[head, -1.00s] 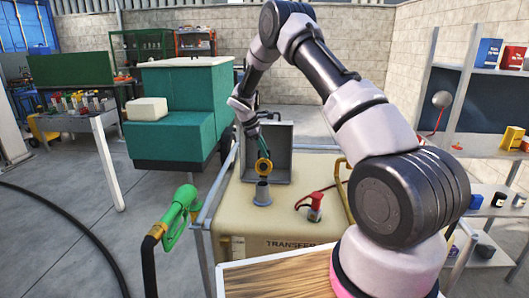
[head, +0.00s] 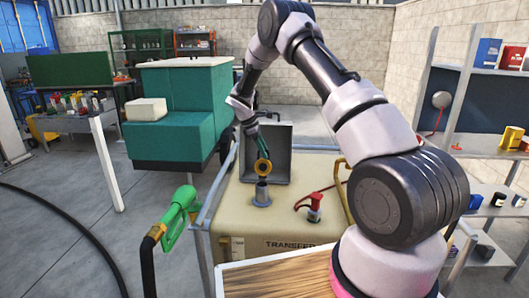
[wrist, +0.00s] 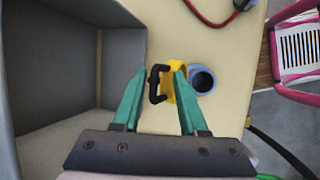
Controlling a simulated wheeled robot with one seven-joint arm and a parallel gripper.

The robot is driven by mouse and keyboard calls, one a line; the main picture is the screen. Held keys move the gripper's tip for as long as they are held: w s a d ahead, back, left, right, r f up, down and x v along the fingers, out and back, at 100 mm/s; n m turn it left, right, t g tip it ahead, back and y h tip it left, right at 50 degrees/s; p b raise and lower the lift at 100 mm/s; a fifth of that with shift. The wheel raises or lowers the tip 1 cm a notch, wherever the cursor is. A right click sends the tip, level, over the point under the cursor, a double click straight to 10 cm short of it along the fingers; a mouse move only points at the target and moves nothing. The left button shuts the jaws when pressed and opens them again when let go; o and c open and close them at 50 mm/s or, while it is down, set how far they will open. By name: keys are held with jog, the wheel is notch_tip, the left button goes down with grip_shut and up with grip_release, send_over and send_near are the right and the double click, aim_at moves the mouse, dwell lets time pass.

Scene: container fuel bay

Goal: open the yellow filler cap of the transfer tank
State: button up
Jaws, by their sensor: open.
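The cream transfer tank (head: 285,215) stands in front of me. Its grey filler neck (head: 261,196) stands on the top, and its dark open mouth shows in the wrist view (wrist: 202,80). The yellow filler cap (head: 263,168) is swung up on edge at the far side of the neck, off the mouth. In the wrist view the cap (wrist: 178,84) is beside the neck, with a black handle (wrist: 155,84) on its face. My gripper (wrist: 159,74) is open, its green fingers on either side of the handle; I cannot tell whether they touch it.
A grey open box (head: 283,140) stands on the tank behind the cap, close to my gripper's left in the wrist view. A red-handled fitting (head: 315,207) is to the neck's right. A green fuel nozzle (head: 178,215) hangs at the tank's left. A teal machine (head: 178,110) stands behind left.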

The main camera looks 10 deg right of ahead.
jog(key=v, duration=1)
jog(key=shift+w+r, duration=0.1)
jog(key=shift+r, duration=0.05)
